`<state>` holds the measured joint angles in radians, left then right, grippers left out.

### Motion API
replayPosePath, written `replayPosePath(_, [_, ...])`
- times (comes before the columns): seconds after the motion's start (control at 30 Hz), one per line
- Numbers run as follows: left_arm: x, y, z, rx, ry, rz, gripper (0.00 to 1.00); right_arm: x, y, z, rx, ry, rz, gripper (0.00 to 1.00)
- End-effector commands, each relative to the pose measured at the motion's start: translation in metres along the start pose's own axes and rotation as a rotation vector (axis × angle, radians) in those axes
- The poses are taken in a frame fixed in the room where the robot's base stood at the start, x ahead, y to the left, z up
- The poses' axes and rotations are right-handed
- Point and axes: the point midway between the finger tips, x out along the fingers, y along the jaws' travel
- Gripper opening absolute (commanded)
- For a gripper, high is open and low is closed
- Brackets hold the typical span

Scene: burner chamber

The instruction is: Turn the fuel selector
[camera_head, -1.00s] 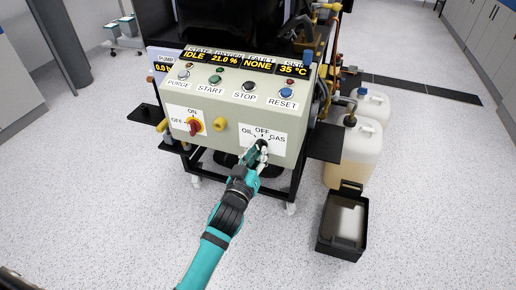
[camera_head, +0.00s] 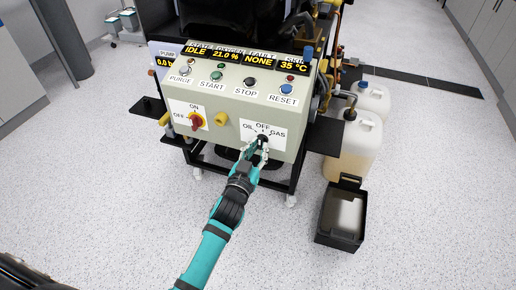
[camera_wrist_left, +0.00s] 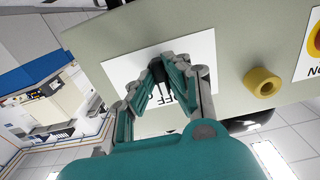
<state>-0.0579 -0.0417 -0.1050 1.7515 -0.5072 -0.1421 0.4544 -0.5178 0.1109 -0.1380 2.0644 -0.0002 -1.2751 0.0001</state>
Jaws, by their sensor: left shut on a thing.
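The fuel selector (camera_head: 263,138) is a dark knob on a white plate marked OIL, OFF and GAS, at the lower right of the beige panel front. My left gripper (camera_head: 259,148) is at the plate, shut on the knob, and hides most of it. In the left wrist view, the two teal and grey fingers (camera_wrist_left: 164,70) close in on the dark knob (camera_wrist_left: 158,88) in front of the white plate. Part of the OFF lettering shows upside down between the fingers. Which mark the knob points to is not clear.
A red knob (camera_head: 196,121) with ON and OFF marks and a yellow knob (camera_head: 222,120) sit left of the plate. Push buttons and a display line the panel top. White canisters (camera_head: 355,145) and an open black bin (camera_head: 342,215) stand on the floor to the right.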

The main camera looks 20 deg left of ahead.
Motion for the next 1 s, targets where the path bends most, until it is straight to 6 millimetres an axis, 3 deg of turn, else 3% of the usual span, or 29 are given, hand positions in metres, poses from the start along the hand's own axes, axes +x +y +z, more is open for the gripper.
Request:
replayPosePath(0.07, [0.0, 0.0, -0.001, 0.0, 0.003, 0.0, 0.0, 0.0, 0.0, 0.0, 0.0, 0.0, 0.0, 0.0])
replayPosePath(0.1, [0.0, 0.0, -0.001, 0.0, 0.003, 0.0, 0.14, 0.0, 0.0, 0.0, 0.0, 0.0, 0.0, 0.0])
replayPosePath(0.27, [0.0, 0.0, -0.001, -0.001, 0.002, 0.0, 0.35, 0.0, 0.0, 0.0, 0.0, 0.0, 0.0, 0.0])
replayPosePath(0.53, [-0.001, 0.0, 0.0, -0.001, 0.001, 0.0, 0.36, 0.0, 0.0, 0.0, 0.0, -0.001, 0.0, 0.0])
replayPosePath(0.67, [-0.011, 0.0, 0.001, -0.001, -0.001, 0.0, 0.36, 0.0, 0.0, 0.0, 0.0, -0.001, 0.0, 0.0])
replayPosePath(1.0, [-0.08, 0.0, 0.002, -0.002, -0.003, 0.0, 0.36, 0.0, 0.0, 0.0, 0.0, -0.001, 0.0, 0.0])
